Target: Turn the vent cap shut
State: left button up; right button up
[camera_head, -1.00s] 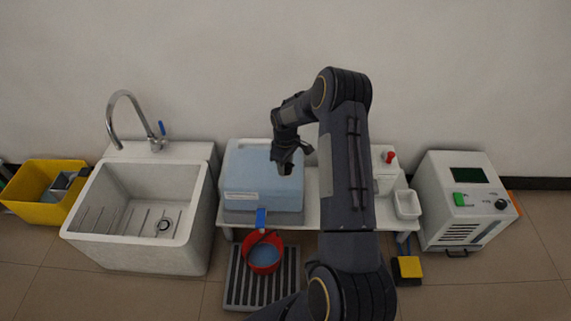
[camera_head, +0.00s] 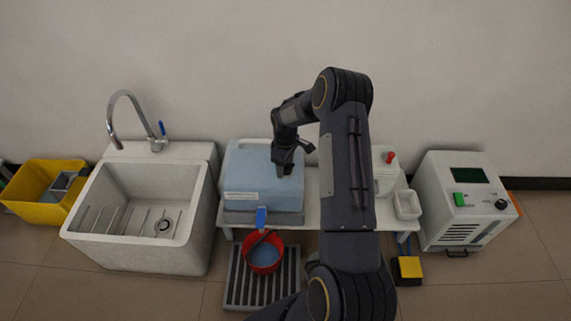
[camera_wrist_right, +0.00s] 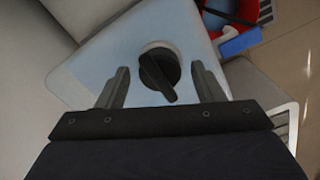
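The vent cap (camera_wrist_right: 158,73) shows in the right wrist view as a black round knob with a bar-shaped handle, set in a pale ring on top of the light blue tank (camera_head: 255,175). My right gripper (camera_wrist_right: 163,80) is open, with one finger on each side of the cap and a visible gap on both sides. In the head view my right gripper (camera_head: 285,168) is over the tank's top and hides the cap. My left gripper is not in view.
A blue tap (camera_head: 261,217) is on the tank's front, above a red bucket (camera_head: 263,265) holding bluish liquid on a slatted grate (camera_head: 290,290). A white sink (camera_head: 135,255) stands left. A box with a red knob (camera_head: 390,157) and a white device (camera_head: 465,215) stand right.

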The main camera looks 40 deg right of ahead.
notch_tip(320, 180, up, 8)
jog(key=shift+f+p, duration=0.1)
jog(key=shift+p, duration=0.8)
